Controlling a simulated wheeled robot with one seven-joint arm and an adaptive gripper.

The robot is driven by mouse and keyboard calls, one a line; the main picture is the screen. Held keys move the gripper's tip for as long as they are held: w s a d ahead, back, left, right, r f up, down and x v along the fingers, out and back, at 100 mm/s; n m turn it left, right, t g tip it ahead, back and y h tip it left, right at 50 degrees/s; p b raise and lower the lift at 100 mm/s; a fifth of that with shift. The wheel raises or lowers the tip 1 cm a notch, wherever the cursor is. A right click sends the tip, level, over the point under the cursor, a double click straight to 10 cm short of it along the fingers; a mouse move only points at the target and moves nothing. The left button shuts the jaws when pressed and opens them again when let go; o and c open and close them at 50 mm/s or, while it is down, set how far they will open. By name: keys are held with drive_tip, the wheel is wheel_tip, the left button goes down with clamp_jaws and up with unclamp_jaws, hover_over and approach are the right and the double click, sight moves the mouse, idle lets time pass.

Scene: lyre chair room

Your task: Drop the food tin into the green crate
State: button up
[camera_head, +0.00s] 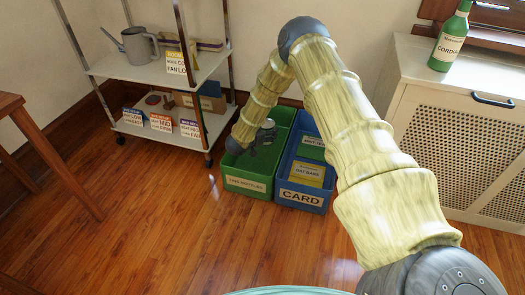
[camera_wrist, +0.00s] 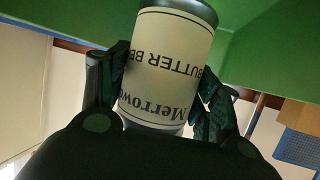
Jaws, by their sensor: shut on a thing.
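The food tin (camera_wrist: 168,60) has a cream label reading "Merrow…" and "BUTTER BE…", upside down in the wrist view. My gripper (camera_wrist: 164,75) is shut on it, with one dark finger on each side. The green crate (camera_head: 247,184), on the floor, has a label that seems to read "TINS BOTTLES". In the head view my gripper (camera_head: 260,138) is over the crate's opening, and the tin's greyish end (camera_head: 268,123) shows beside it. Green crate surfaces (camera_wrist: 270,50) surround the tin in the wrist view. I cannot tell how far it is above the crate floor.
A blue crate (camera_head: 302,197) labelled "CARD", holding cards or boxes, stands against the green crate's right side. A shelf unit (camera_head: 160,65) with a watering can is at left. A white radiator cabinet (camera_head: 460,70) with a green bottle is at right. Wooden floor in front is clear.

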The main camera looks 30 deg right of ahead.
drive_tip(key=o, duration=1.1)
drive_tip(key=shift+a, duration=0.1)
drive_tip(key=v, duration=1.1)
drive_tip(key=shift+s+a+r, duration=0.15)
drive_tip(key=shift+s+a, duration=0.15)
